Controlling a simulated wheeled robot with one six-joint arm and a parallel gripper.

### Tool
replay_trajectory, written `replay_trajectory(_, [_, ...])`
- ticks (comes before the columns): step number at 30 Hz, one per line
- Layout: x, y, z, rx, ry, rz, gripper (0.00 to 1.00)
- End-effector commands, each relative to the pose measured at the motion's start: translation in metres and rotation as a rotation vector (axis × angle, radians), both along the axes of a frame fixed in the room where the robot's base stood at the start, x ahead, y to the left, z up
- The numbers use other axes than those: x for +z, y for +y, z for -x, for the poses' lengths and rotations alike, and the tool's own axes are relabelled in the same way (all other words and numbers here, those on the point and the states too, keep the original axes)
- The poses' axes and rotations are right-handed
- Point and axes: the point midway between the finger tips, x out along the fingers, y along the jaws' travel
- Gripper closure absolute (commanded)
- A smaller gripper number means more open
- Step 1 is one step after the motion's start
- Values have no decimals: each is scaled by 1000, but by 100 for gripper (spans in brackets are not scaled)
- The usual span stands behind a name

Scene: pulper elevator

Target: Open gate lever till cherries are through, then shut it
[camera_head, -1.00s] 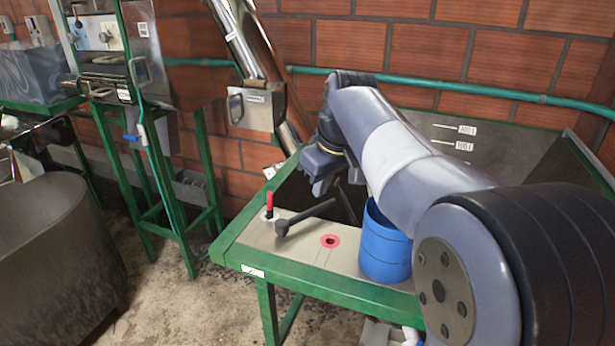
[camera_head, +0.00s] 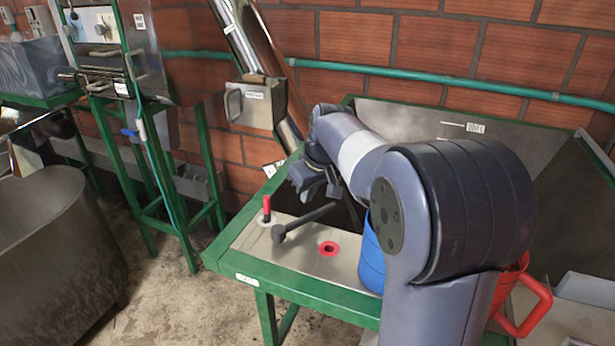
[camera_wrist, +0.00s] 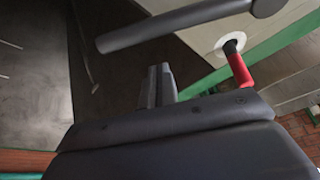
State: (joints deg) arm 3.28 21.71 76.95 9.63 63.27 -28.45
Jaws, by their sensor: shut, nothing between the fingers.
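A dark bar lever (camera_head: 305,219) with a round pivot stands on the steel deck of a green-framed table, its bar pointing right toward the hopper. It also crosses the top of the wrist view (camera_wrist: 180,22). A shorter red-handled lever (camera_head: 267,209) stands upright to its left and shows in the wrist view (camera_wrist: 238,66). I cannot tell which one works the gate. My gripper (camera_head: 308,189) is just above and behind the dark bar, with its fingers (camera_wrist: 157,86) shut and empty. The steel hopper (camera_head: 500,165) is behind my arm. No cherries are visible.
A blue bucket (camera_head: 371,262) stands on the deck, partly behind my arm. A red-rimmed hole (camera_head: 329,248) is in front of the lever. A red jug (camera_head: 535,305) is at right. A metal chute box (camera_head: 255,104) hangs behind. A large steel tub (camera_head: 60,250) is at left.

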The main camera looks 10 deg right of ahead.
Motion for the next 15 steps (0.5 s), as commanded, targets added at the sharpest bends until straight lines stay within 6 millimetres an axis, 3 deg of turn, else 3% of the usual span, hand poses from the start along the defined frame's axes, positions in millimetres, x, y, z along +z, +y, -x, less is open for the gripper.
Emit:
replay_trajectory(6, [-3,-8,18,-1,1,0,100])
replay_trajectory(15, [-4,-9,22,0,0,1,100])
